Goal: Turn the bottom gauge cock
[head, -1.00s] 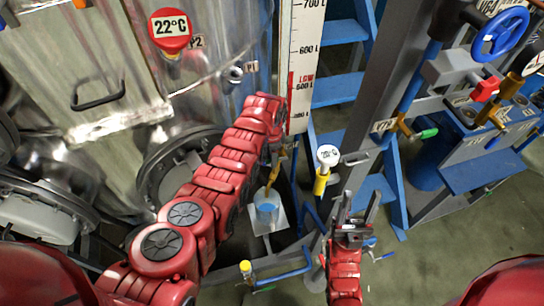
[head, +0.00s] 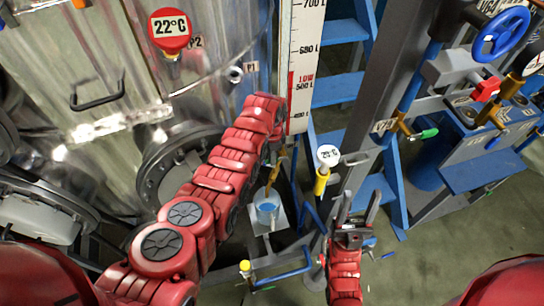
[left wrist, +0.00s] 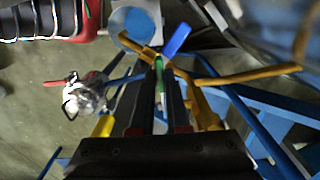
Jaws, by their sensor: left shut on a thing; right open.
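The bottom gauge cock (left wrist: 176,41) shows in the left wrist view as a brass fitting with a blue lever, below the level gauge. My left gripper (left wrist: 158,62) reaches down to it, with its dark fingers close together at the brass and lever. It is shut on the cock; the exact contact is hard to make out. In the head view my left arm covers most of this spot, and only a brass piece (head: 273,176) shows below the arm's end. My right gripper (head: 358,208) is open and empty, lower right of centre, apart from everything.
The level gauge scale (head: 305,65) stands right of the steel tank (head: 150,60). A blue cup (head: 266,210) stands below the cock. A white-faced thermometer (head: 328,155), blue stairs (head: 340,88) and piping with a blue handwheel (head: 500,34) are to the right. Floor is open at lower right.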

